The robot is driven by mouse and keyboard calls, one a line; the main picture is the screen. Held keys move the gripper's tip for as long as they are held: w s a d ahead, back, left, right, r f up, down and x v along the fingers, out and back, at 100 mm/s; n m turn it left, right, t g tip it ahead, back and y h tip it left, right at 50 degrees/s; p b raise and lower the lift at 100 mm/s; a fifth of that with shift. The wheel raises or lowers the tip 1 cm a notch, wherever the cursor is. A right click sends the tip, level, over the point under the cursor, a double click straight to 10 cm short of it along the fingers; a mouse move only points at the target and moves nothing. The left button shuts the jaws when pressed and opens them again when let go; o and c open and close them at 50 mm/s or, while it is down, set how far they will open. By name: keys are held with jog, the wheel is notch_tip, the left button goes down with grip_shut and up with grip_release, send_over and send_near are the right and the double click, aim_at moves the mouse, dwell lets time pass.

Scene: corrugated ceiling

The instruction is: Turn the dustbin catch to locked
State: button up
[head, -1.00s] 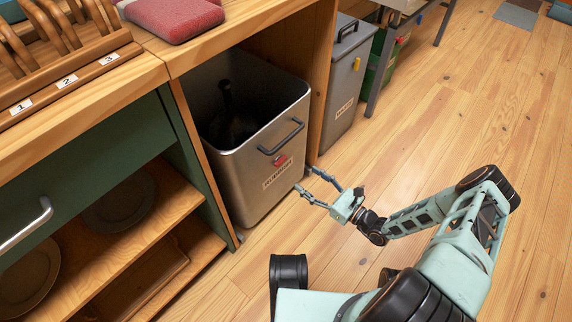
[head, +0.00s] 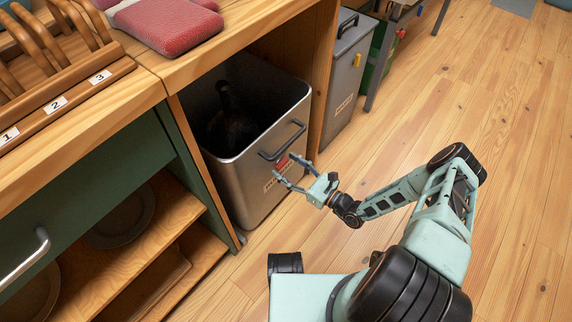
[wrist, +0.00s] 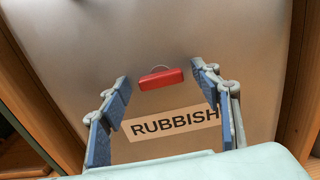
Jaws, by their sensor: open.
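The dustbin (head: 236,190) is an open-topped metal bin standing in a bay under the wooden counter. Its red catch (wrist: 161,79) is on the front face, lying nearly level with a slight tilt, above a label reading RUBBISH (wrist: 172,122). In the head view the catch (head: 282,164) is partly hidden by my gripper. My gripper (head: 284,168) is open in front of the bin's face. In the wrist view its two fingers stand either side of the catch, which is ahead of them and not held. I cannot tell whether the fingertips touch the bin.
A dark handle (head: 283,141) juts from the bin's front above the catch. A grey bin (head: 347,85) with a yellow catch stands to the right beyond a wooden panel. A green cabinet (head: 80,195) with shelves is at left. The wooden floor at right is clear.

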jog(key=shift+c, duration=0.4)
jog(key=c, duration=1.1)
jog(key=m+b, duration=0.1)
jog(key=m, duration=0.3)
jog(key=shift+f+m+b, duration=0.1)
jog(key=shift+m+b, duration=0.25)
jog(key=shift+m, duration=0.05)
jog(key=m+b, duration=0.1)
jog(key=m, duration=0.3)
jog(key=shift+w+d+m, duration=0.1)
jog(key=shift+m, duration=0.2)
jog(key=m, duration=0.4)
jog(key=shift+m, duration=2.2)
